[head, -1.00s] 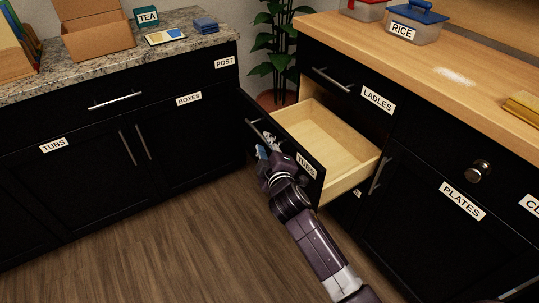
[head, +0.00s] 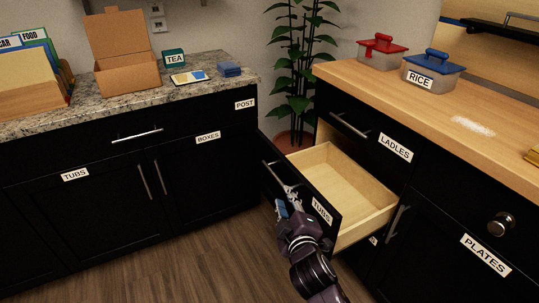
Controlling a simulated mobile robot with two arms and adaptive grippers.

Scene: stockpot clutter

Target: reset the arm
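My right gripper (head: 287,196) is at the front of an open drawer labelled TUBS (head: 321,210), close to its bar handle (head: 270,168). The fingers are small and dark against the black front, so I cannot tell whether they close on the handle or only sit beside it. My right arm comes up from the bottom of the head view. The drawer is pulled well out and its visible pale wooden inside (head: 343,180) is empty. My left gripper is not in view.
A wooden counter (head: 450,110) at right bears a red-lidded tub (head: 381,53), a RICE tub (head: 430,75) and white powder (head: 473,126). A granite counter (head: 110,108) at left holds a cardboard box (head: 125,70) and a TEA box (head: 173,57). A plant (head: 297,65) stands between. Floor (head: 190,270) is clear.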

